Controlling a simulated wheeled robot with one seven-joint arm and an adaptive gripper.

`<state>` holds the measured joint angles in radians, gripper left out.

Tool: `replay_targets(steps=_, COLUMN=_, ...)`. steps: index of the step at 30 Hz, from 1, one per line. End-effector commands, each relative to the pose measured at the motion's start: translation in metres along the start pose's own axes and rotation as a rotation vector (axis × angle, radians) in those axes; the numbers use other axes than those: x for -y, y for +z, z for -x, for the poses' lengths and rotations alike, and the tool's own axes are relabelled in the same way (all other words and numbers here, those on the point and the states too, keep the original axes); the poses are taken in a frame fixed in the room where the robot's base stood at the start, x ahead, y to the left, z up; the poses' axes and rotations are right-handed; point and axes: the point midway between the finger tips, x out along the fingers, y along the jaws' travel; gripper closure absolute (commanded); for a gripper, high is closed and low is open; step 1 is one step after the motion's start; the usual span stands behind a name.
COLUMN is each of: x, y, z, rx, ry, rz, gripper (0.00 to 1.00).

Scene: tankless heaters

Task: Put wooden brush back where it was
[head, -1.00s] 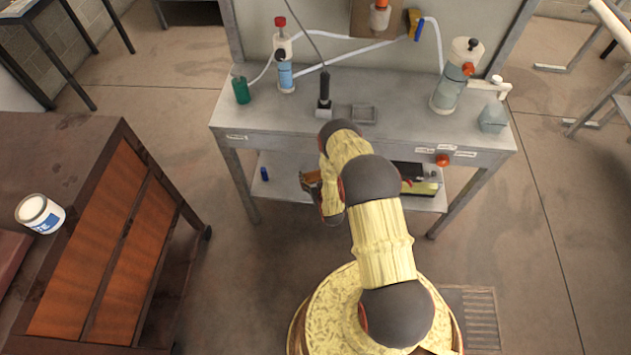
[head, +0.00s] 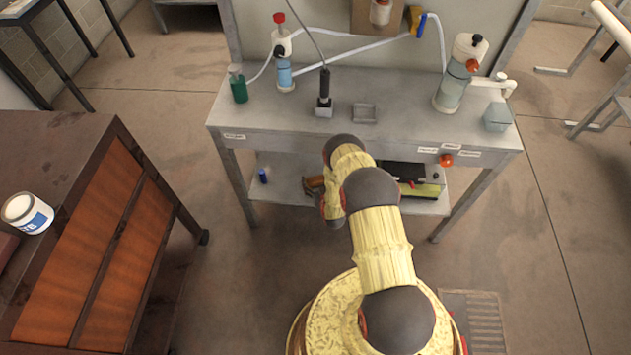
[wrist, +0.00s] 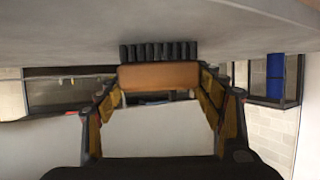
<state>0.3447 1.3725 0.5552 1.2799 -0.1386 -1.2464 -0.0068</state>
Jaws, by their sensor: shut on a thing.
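The wooden brush (wrist: 158,76) has a brown wooden block and a row of black bristles. In the wrist view it lies across the gap between the fingertips of my gripper (wrist: 161,80), which is shut on it. The bristles point up in that picture, toward a broad grey surface (wrist: 160,25); I cannot tell if they touch it. In the head view my arm hides most of the gripper, which is low in front of the workbench (head: 400,130), near its lower shelf (head: 285,190).
The shelf holds a small blue item (head: 263,176) and a yellow-green box (head: 428,189). A wooden cabinet (head: 95,225) stands left. Floor between is clear.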

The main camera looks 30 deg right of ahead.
Motion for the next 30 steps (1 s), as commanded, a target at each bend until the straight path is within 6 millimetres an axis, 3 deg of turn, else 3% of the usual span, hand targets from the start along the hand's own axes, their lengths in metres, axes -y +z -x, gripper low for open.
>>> replay_targets(steps=10, x=0.0, y=0.001, z=0.0, rx=0.0, ry=0.0, rz=0.0, gripper=0.14)
replay_targets(steps=21, x=0.0, y=-0.001, z=0.002, rx=0.0, ry=0.0, rz=0.0, gripper=0.14)
replay_targets(steps=26, x=0.0, y=-0.002, z=0.02, rx=0.002, ry=0.0, rz=-0.001, gripper=0.14)
replay_targets(steps=30, x=0.0, y=-0.003, z=0.049, rx=0.002, ry=0.0, rz=-0.001, gripper=0.14)
